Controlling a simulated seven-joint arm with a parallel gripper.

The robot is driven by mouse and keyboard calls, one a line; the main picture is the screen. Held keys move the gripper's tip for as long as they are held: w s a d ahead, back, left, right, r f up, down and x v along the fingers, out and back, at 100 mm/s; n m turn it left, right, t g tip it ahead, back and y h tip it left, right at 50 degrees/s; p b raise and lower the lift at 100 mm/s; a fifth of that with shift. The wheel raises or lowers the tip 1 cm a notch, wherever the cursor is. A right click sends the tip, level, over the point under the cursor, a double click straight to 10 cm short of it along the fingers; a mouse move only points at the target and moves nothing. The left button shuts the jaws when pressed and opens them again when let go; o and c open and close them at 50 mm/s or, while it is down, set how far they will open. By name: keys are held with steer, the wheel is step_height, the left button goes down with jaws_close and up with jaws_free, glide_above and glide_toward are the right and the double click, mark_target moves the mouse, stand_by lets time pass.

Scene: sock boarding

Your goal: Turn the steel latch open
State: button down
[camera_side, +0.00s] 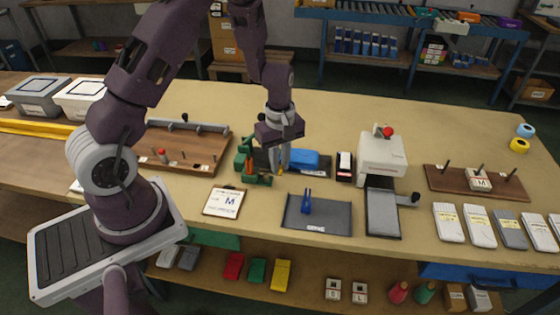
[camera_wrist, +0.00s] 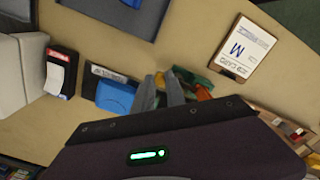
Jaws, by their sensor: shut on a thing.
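My gripper (camera_side: 280,168) points down at the bench, its grey fingers close together between a green fixture (camera_side: 246,162) with orange parts and a blue block (camera_side: 303,159). In the wrist view the fingertips (camera_wrist: 167,78) are beside the green fixture (camera_wrist: 188,76), with the blue block (camera_wrist: 115,98) to their left. The jaws are shut on a small part by the fixture, mostly hidden by the fingers. I cannot clearly make out the steel latch; whether the held part is the latch cannot be told.
A white press (camera_side: 382,157) with a red knob stands right of the blue block. A grey mat (camera_side: 330,216) with a blue clip and a card marked M (camera_side: 224,202) lie in front. A wooden board (camera_side: 205,163) lies left. The bench behind is clear.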

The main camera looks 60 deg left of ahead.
steer(key=m, duration=0.2)
steer(key=shift+s+d+m, duration=0.25)
steer(key=shift+s+m, duration=0.05)
steer(key=m, duration=0.1)
steer(key=s+m, duration=0.1)
steer(key=m, duration=0.1)
steer(key=shift+d+m, duration=0.2)
steer(key=shift+m, duration=0.1)
steer(key=m, duration=0.1)
steer(key=s+m, duration=0.1)
steer(key=m, duration=0.1)
steer(key=s+m, duration=0.1)
steer(key=m, duration=0.1)
steer(key=shift+m, duration=0.3)
steer(key=c, duration=1.4)
jaws_free()
steer(key=shift+o, duration=0.2)
